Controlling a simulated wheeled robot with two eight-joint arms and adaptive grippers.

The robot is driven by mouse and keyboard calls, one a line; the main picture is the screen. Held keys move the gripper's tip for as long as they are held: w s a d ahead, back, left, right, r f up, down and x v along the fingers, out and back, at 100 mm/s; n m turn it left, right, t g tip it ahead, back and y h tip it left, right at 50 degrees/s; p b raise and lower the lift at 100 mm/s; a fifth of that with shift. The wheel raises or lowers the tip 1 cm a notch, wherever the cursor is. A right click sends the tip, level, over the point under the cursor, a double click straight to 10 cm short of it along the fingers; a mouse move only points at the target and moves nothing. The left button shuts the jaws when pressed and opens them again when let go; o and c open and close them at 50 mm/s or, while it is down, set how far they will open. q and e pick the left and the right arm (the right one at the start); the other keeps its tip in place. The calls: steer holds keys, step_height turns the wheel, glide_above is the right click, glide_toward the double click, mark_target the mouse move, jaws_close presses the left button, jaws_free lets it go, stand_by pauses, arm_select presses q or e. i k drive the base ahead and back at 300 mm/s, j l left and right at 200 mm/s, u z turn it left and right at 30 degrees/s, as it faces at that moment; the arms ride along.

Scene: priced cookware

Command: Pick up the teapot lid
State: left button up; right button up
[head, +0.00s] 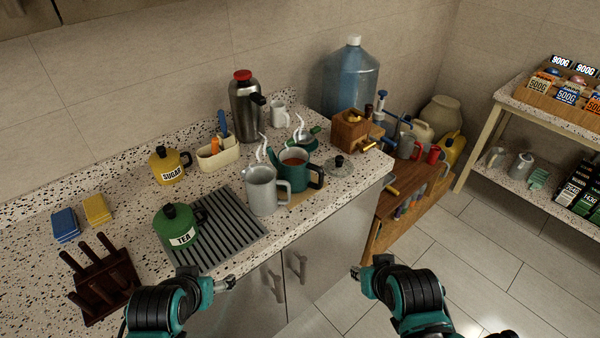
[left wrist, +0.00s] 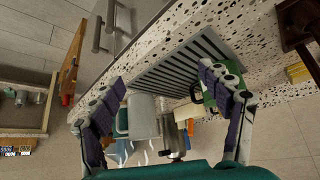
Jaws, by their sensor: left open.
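A grey lid with a dark knob (head: 338,166) lies on the speckled counter, to the right of the teal teapot (head: 293,174). The teapot is uncovered, with brown liquid and steam showing. My left gripper (head: 210,280) is open and empty in front of the counter, well short of the lid. Its spread fingers (left wrist: 162,98) fill the sides of the left wrist view, where I cannot make out the lid. My right gripper (head: 368,268) hangs empty past the counter's right front, its fingers apart.
A steaming grey pitcher (head: 262,192) stands left of the teapot; it also shows in the left wrist view (left wrist: 143,117). A wooden grinder (head: 350,130) stands behind the lid. Counter right of the lid is clear.

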mark_target(339, 166)
steer(key=i+l, duration=0.1)
steer(key=l, duration=0.2)
steer(key=i+l+u, duration=0.1)
steer(key=l, duration=0.2)
steer(key=i+l+u, duration=0.1)
steer(key=l, duration=0.2)
steer(key=i+l, duration=0.2)
steer(key=l, duration=0.15)
steer(key=i+l+u, duration=0.1)
steer(key=l, duration=0.2)
steer(key=i+l+u, duration=0.1)
steer(key=i+l, duration=0.3)
steer(key=l, duration=0.3)
steer(key=i, duration=0.15)
